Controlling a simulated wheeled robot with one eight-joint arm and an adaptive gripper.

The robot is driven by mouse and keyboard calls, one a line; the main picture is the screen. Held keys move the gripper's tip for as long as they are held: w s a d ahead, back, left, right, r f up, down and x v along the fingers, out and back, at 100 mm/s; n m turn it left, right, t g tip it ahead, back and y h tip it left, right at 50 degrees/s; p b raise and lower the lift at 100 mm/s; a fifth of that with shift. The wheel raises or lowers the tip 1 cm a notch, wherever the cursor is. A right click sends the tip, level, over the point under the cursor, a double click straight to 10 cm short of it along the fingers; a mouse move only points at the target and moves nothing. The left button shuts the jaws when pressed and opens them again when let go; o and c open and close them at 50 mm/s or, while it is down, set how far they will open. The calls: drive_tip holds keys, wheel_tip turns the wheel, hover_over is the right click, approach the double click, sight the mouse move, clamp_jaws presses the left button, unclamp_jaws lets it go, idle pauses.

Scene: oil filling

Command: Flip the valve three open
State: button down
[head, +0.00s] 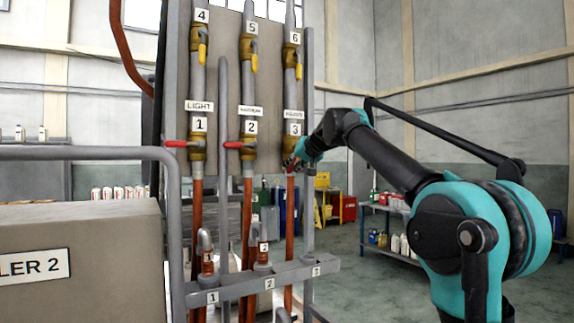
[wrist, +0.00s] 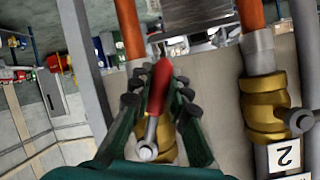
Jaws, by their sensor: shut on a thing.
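Valve three is a brass valve (head: 293,146) under the label 3, on the right pipe of the panel in the head view. Its red handle (wrist: 158,88) shows in the wrist view, roughly in line with its pipe and pointing toward the orange hose. My gripper (head: 298,163) is at this valve in the head view. In the wrist view the fingers of my gripper (wrist: 160,92) lie on both sides of the red handle and are shut on it. My fingers partly hide the valve body in the wrist view.
Valve one (head: 197,147) and valve two (head: 248,148) have red handles pointing left, across their pipes. Yellow-handled valves (head: 292,66) sit higher up. A grey vertical post (head: 309,110) stands right beside valve three. A grey bracket (head: 240,286) crosses below. Open floor lies to the right.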

drive_tip(key=shift+w+d+f+n+t+h, duration=0.25)
drive_tip(key=shift+w+d+n+h, duration=0.1)
drive_tip(key=shift+d+n, duration=0.2)
drive_tip(key=shift+w+d+f+n+t+h, duration=0.1)
drive_tip(key=shift+w+d+n+t+h, duration=0.15)
drive_tip(key=shift+d+n+h, duration=0.25)
drive_tip(key=shift+a, duration=0.1)
drive_tip(key=c, duration=1.4)
unclamp_jaws()
drive_tip(key=shift+c, duration=0.2)
drive_tip(key=v, duration=1.2)
drive_tip(key=shift+f, duration=0.1)
